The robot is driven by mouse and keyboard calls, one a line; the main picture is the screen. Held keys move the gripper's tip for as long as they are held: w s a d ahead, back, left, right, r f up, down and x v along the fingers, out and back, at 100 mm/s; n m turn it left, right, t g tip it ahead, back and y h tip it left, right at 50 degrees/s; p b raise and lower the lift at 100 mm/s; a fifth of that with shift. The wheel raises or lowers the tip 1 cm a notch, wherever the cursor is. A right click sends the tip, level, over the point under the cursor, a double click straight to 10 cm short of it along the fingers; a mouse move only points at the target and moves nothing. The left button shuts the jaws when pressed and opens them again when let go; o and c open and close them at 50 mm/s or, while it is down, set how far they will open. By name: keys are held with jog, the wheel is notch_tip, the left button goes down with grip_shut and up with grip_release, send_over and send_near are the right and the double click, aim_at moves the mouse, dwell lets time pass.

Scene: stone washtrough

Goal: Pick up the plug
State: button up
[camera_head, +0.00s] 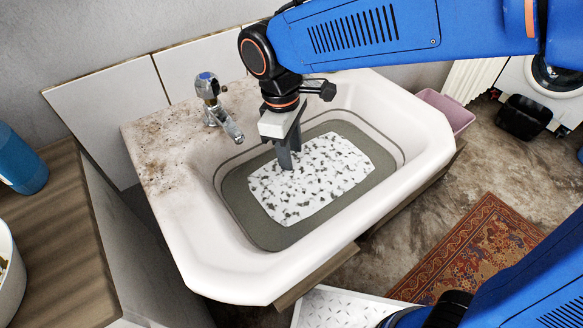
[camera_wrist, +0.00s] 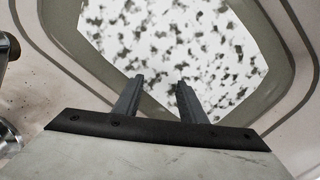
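The white washtrough (camera_head: 205,262) holds grey, murky water (camera_head: 268,238) with a patch of white speckled foam (camera_head: 325,180) across its middle. It also shows in the wrist view, with foam (camera_wrist: 170,40) filling the upper middle. I see no plug in either view; the water and foam hide the trough's bottom. My gripper (camera_head: 289,166) points down over the left upper part of the foam. In the wrist view my gripper (camera_wrist: 160,82) has its two fingers apart with only foam showing between them. I cannot tell whether the fingertips touch the foam.
A tap (camera_head: 218,108) stands on the stained ledge left of my gripper. The trough's raised rim surrounds the water. A blue bottle (camera_head: 20,160) stands on a wooden counter (camera_head: 58,225) at the left. A pink tub (camera_head: 446,110) and a black bin (camera_head: 523,118) are at the right.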

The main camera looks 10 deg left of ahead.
jog(key=shift+c, duration=0.4)
grip_shut()
jog(key=shift+r, duration=0.1)
